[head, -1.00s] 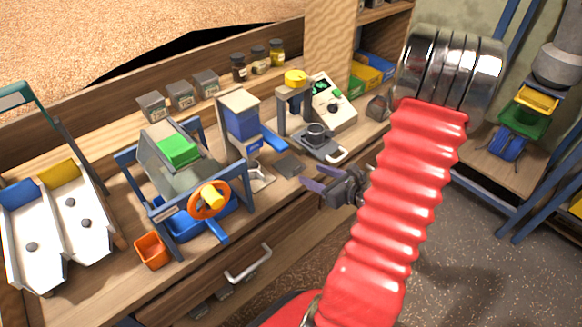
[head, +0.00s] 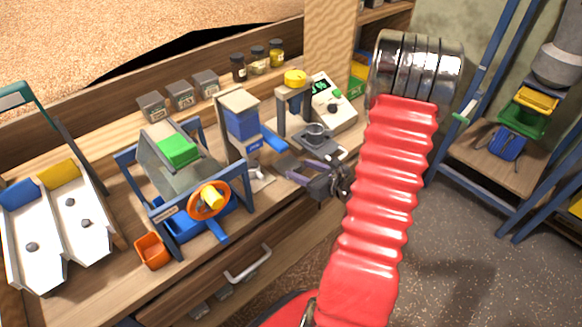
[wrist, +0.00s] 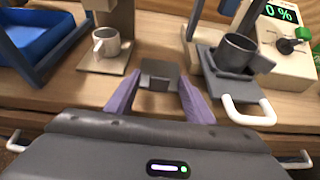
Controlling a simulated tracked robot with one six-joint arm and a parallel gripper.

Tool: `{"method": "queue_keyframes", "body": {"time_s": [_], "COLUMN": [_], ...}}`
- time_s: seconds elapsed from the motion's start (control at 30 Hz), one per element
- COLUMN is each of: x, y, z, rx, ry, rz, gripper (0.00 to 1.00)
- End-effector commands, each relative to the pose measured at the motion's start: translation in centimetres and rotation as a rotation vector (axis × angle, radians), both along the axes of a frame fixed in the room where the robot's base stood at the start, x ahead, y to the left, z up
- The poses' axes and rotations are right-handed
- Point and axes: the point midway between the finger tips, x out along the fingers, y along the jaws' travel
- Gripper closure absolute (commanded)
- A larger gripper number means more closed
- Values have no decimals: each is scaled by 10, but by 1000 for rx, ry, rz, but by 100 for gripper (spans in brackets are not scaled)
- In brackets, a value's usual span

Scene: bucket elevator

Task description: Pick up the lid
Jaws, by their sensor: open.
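A small dark grey square piece, which looks like the lid (wrist: 158,74), lies on the bench top near the front edge. In the wrist view it sits between and slightly beyond the purple fingertips of my gripper (wrist: 158,84). The fingers are spread apart with a gap on either side of it. Nothing is held.
Right of the lid is a grey device with a dark cup (wrist: 236,54) and a white handle (wrist: 248,112). Left is a stand with a pale mug (wrist: 106,42). A drum frame with an orange wheel (head: 209,200) stands further left. Bare wood lies around the lid.

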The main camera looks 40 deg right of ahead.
Motion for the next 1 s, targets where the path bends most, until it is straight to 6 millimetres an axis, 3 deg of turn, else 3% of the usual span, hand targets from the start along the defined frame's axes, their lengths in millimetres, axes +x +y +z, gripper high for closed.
{"method": "queue_keyframes", "body": {"time_s": [0.2,0.7,1.0], "x": [13,13,13], "y": [1,0,0], "z": [-5,-5,-5], "rx": [0,-1,-1], "ry": [0,-1,-1], "rz": [1,0,0], "gripper": [52,52,73]}}
